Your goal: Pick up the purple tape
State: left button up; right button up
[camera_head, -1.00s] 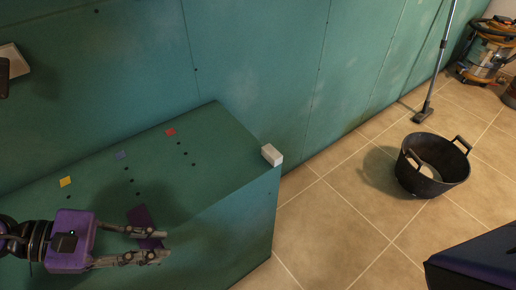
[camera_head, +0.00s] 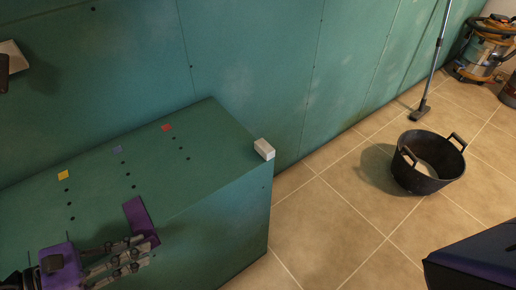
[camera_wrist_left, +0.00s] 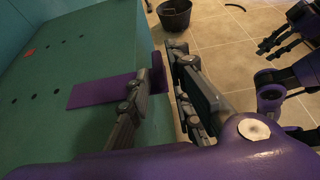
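The purple tape (camera_head: 137,213) is a flat dark purple strip on the green block's top, its near end at the front edge. In the left wrist view the tape (camera_wrist_left: 95,93) runs behind one finger, and its end shows in the gap between the fingers. My left gripper (camera_head: 149,249) is at that near end with its fingers apart. It also shows in the left wrist view (camera_wrist_left: 163,57); I cannot tell whether a finger touches the tape. My right gripper (camera_wrist_left: 268,47) is at the right of the left wrist view, away from the tape; its opening is unclear.
The green block (camera_head: 200,205) has yellow (camera_head: 63,175), blue (camera_head: 117,149) and red (camera_head: 166,128) patches and several dark holes. A white block (camera_head: 264,149) sits at its right corner. A black bucket (camera_head: 405,178) and a vacuum cleaner (camera_head: 485,50) stand on the tiled floor.

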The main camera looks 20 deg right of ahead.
pick_arm(q)
jog(key=shift+w+d+f, duration=0.2)
jog(key=shift+d+f, duration=0.1)
jog(key=shift+d, duration=0.35)
grip_shut()
pick_arm(e)
jog(key=shift+w+r, duration=0.1)
jog(key=shift+w, duration=0.15)
pick_arm(q)
jog(key=shift+r, duration=0.1)
